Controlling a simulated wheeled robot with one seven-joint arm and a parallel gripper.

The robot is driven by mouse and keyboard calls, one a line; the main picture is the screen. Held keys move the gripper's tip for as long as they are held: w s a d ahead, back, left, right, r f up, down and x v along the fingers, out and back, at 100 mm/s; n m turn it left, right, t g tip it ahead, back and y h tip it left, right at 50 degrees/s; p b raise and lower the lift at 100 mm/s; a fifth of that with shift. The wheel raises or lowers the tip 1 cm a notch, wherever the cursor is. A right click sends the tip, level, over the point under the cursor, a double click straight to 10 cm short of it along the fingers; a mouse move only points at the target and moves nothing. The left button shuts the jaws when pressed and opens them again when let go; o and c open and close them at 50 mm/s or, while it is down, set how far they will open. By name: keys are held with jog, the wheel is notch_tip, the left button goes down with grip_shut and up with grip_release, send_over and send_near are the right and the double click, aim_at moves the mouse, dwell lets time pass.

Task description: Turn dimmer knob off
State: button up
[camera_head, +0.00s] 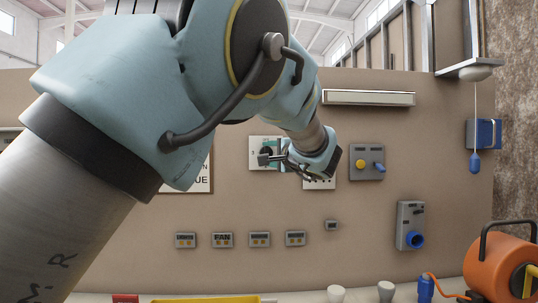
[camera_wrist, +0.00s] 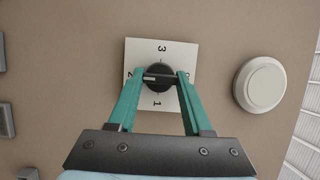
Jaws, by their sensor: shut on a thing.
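The dimmer knob (camera_wrist: 158,77) is a round black knob on a white square plate (camera_wrist: 161,47) with numbers around it, fixed to the brown wall. A light pointer bar on the knob lies roughly sideways in the wrist view. My gripper (camera_wrist: 159,78) has its two green fingers on either side of the knob, shut on it. In the head view the plate (camera_head: 255,143) shows at the wall's middle, and my gripper (camera_head: 274,158) reaches it from the right. The knob is largely hidden there by the gripper.
A round white fitting (camera_wrist: 260,84) is right of the plate in the wrist view. A grey box with a yellow button (camera_head: 367,162) is to the right in the head view. Several small labelled switches (camera_head: 222,240) sit below. An orange reel (camera_head: 497,268) stands at lower right.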

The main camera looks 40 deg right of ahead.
grip_shut()
jog(key=shift+f+n+b, duration=0.15)
jog(key=shift+n+b, duration=0.15)
jog(key=shift+b, duration=0.3)
